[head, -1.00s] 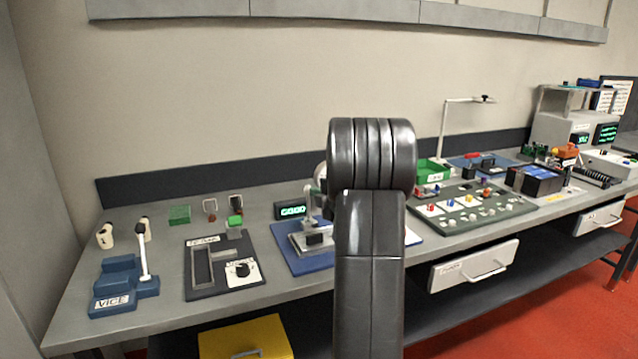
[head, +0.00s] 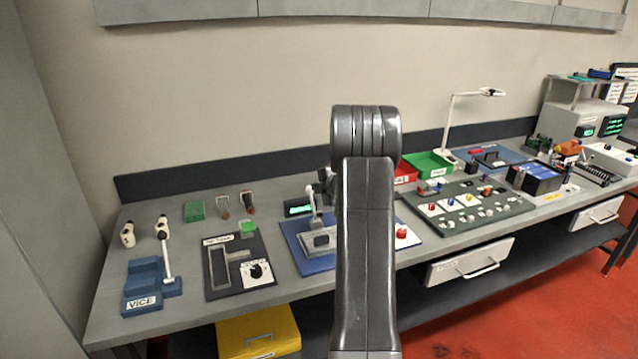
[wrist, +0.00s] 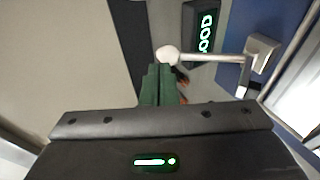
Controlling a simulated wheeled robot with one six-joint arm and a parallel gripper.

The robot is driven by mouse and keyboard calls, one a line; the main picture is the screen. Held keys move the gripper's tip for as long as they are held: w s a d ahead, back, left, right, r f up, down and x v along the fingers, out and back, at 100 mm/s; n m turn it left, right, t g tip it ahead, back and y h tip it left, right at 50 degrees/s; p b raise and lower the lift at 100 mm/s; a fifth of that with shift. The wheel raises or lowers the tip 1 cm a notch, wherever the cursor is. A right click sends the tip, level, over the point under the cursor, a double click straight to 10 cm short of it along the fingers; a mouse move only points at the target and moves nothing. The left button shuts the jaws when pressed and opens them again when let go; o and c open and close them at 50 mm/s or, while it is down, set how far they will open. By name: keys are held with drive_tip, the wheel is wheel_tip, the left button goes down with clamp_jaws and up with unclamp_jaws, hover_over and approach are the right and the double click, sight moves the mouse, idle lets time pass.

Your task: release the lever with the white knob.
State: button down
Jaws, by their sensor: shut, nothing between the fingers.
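The lever with the white knob stands on a grey fixture (head: 320,241) on a blue base, left of my arm in the head view. In the wrist view its white knob (wrist: 167,53) is at the end of a pale rod (wrist: 212,60), which runs to a metal bracket (wrist: 263,52). My gripper (wrist: 158,68) is shut and empty, its green fingers together. The fingertips are right at the knob in the wrist view; I cannot tell whether they touch it. In the head view my arm hides most of my gripper.
A lit display (wrist: 205,30) reading GOOD stands beside the lever. A blue vice (head: 150,285) with its own lever and a dark panel (head: 222,290) stand to the left. A red button (head: 402,232) and a switch board (head: 470,212) are to the right.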

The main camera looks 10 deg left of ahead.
drive_tip(key=shift+w+a+f, duration=0.15)
drive_tip(key=shift+w+a, duration=0.4)
drive_tip(key=shift+w, duration=0.2)
drive_tip(key=shift+w, duration=0.1)
